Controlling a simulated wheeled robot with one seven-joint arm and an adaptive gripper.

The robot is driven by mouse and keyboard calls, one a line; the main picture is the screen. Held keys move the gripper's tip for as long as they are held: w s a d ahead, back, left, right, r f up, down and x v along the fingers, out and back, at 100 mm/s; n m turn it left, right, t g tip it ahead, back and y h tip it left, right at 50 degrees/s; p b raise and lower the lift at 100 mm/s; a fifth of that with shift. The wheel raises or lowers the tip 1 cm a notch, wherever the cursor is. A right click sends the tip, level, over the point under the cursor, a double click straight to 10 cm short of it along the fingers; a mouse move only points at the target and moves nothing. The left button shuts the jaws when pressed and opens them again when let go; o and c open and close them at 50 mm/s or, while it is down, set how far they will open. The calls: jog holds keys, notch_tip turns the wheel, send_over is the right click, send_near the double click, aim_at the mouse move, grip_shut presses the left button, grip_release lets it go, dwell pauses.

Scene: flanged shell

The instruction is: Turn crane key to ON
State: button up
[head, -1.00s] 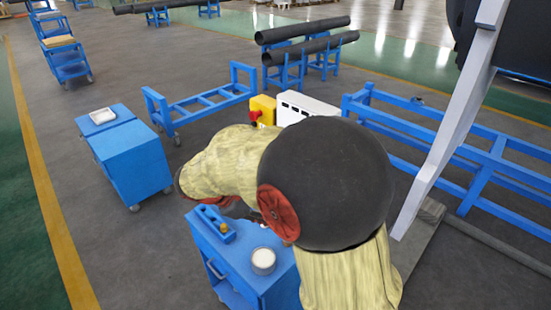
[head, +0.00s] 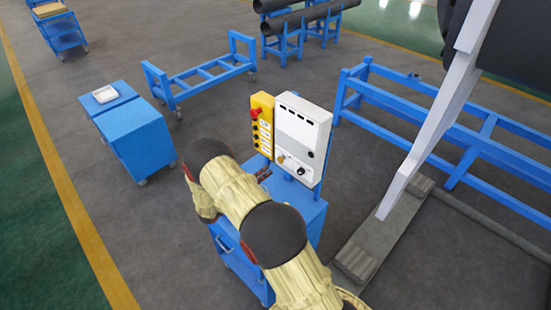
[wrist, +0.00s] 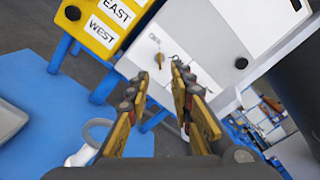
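A white control box (head: 303,132) stands upright on a blue post above a blue cart. On its lower face is a small yellowish key switch (head: 281,158). In the wrist view this key switch (wrist: 159,59) lies just beyond my fingertips, near the gap between them, on the white panel (wrist: 190,38); its label is too small to read. My gripper (wrist: 159,77) has its two fingers apart with nothing between them. In the head view my gripper (head: 264,173) is just left of the box's lower part, partly hidden by my arm.
A yellow push-button pendant (head: 262,124) with a red button hangs left of the box, close to my fingers. The blue cart (head: 312,222) is below my arm. A blue cabinet (head: 136,147) stands left. Blue frames (head: 420,110) and a grey slanted beam stand right.

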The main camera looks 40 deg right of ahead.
aim_at(281, 159)
jog(key=d+p, duration=0.1)
jog(key=d, duration=0.6)
jog(key=shift+w+d, duration=0.3)
jog(key=shift+d, duration=0.05)
jog(key=shift+f, duration=0.1)
jog(key=c, duration=0.3)
grip_shut()
